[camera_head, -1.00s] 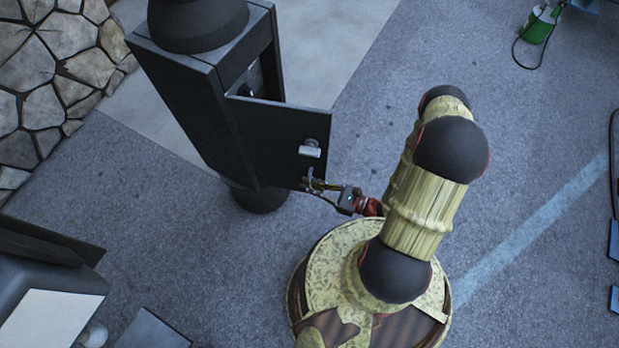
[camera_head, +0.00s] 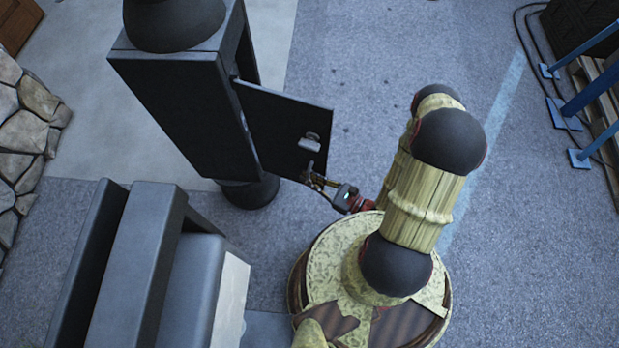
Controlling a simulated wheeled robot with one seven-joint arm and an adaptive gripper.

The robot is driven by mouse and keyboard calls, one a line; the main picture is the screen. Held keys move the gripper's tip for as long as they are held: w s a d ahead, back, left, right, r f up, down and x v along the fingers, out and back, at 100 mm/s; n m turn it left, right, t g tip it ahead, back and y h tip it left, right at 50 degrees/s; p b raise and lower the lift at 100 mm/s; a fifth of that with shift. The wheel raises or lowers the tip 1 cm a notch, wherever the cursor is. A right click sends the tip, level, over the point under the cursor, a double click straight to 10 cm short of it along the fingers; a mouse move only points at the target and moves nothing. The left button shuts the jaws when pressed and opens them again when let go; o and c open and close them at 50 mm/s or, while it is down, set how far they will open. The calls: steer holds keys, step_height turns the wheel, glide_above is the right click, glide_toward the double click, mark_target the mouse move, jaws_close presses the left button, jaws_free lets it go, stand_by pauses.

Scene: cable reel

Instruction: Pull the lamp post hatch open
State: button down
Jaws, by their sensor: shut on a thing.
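The lamp post (camera_head: 181,112) is a dark, square-sided column at the upper left, with a round black part on top. Its hatch (camera_head: 276,118) is a flat dark panel that stands swung out from the post at an angle. A small grey latch or handle piece (camera_head: 311,142) sits on the hatch face near its free edge. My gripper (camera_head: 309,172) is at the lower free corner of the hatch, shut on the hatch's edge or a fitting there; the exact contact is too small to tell. The post's inside is mostly hidden behind the hatch.
A large dark grey box-like object (camera_head: 140,265) stands at the lower left. A stone wall (camera_head: 25,135) is at the far left. Blue stands (camera_head: 580,105) and a black cable (camera_head: 535,60) lie at the right. The paving between is clear.

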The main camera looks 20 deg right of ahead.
steer(key=shift+s+a, duration=0.1)
steer(key=shift+a, duration=0.1)
stand_by(0.3)
steer(key=c, duration=2)
jaws_free()
steer(key=shift+o, duration=0.2)
steer(key=v, duration=0.7)
steer(key=shift+s, duration=0.25)
steer(key=shift+d, duration=0.1)
